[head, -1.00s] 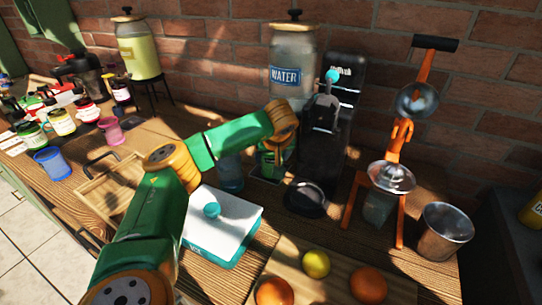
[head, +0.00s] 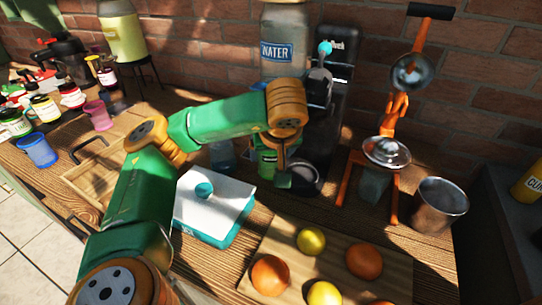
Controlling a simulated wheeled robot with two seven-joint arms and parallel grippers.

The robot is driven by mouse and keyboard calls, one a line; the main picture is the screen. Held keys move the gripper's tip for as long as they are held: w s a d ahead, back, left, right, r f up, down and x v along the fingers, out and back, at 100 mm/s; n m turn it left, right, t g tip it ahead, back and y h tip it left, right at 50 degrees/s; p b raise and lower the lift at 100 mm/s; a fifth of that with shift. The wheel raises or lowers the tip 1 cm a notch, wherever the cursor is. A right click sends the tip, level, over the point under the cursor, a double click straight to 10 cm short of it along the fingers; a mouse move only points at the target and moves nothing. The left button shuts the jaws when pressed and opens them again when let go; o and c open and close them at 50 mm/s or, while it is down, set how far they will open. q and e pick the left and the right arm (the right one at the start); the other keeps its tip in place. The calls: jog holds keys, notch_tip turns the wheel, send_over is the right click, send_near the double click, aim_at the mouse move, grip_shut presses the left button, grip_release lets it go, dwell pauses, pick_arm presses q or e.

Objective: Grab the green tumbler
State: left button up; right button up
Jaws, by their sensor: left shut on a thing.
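My left gripper (head: 284,167) reaches in from the left and points down in front of the black coffee machine. It is shut on the green tumbler (head: 284,180), which shows only as a small dark greenish patch below the fingers. The fingers and wrist hide most of it, and I cannot tell whether it touches the table. My right gripper is not in view.
The coffee machine (head: 335,105) stands close behind the gripper. A teal and white box (head: 218,215) lies in front. A board (head: 395,268) with fruit is at the front. An orange press (head: 393,205) and a metal cup (head: 438,203) stand to the right.

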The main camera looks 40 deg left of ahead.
pick_arm(q)
notch_tip(320, 180, up, 10)
jog(key=p, duration=0.4)
jog(key=shift+r, duration=0.25)
dwell(1.4)
